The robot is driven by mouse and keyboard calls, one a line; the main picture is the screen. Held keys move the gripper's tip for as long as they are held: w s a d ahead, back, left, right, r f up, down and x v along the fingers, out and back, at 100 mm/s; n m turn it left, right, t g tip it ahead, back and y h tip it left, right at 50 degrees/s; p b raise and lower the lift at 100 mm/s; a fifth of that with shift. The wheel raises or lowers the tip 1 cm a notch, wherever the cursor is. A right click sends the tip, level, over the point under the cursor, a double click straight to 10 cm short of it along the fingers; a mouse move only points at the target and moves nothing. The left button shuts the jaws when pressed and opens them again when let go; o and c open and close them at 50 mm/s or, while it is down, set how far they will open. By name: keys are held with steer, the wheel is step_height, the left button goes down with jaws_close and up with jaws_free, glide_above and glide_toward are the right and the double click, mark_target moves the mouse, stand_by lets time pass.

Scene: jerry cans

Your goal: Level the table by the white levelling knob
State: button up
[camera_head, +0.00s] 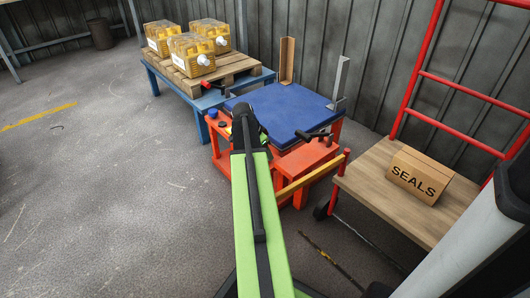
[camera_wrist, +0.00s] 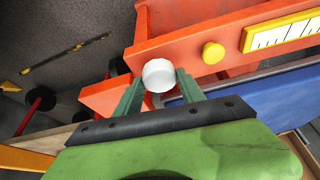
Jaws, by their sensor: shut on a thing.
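The table has a blue top (camera_head: 285,108) on an orange frame (camera_head: 306,157); I cannot tell from the picture how far the top tilts. The white levelling knob (camera_wrist: 159,73) is on the orange front of the table, in the middle of the wrist view. My gripper (camera_wrist: 160,82) has its green fingers on either side of the knob and is shut on it. In the head view my arm hides the knob and the fingers. A yellow button (camera_wrist: 213,52) and a yellow scale plate with black marks (camera_wrist: 282,32) are right of the knob.
Yellow jerry cans (camera_head: 193,55) stand on a pallet (camera_head: 215,75) on a blue table behind. A cart with red rails carries a SEALS box (camera_head: 419,177) at right, close to the orange table. Open floor (camera_head: 85,170) lies to the left.

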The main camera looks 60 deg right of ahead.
steer(key=shift+w+m, duration=0.1)
steer(key=shift+m, duration=0.5)
steer(key=shift+g, duration=0.3)
steer(key=o, duration=1.3)
steer(key=shift+o, duration=0.2)
steer(key=p+v, duration=1.6)
steer(key=v, duration=0.1)
steer(key=shift+d+r, duration=0.2)
steer(key=shift+r, duration=0.05)
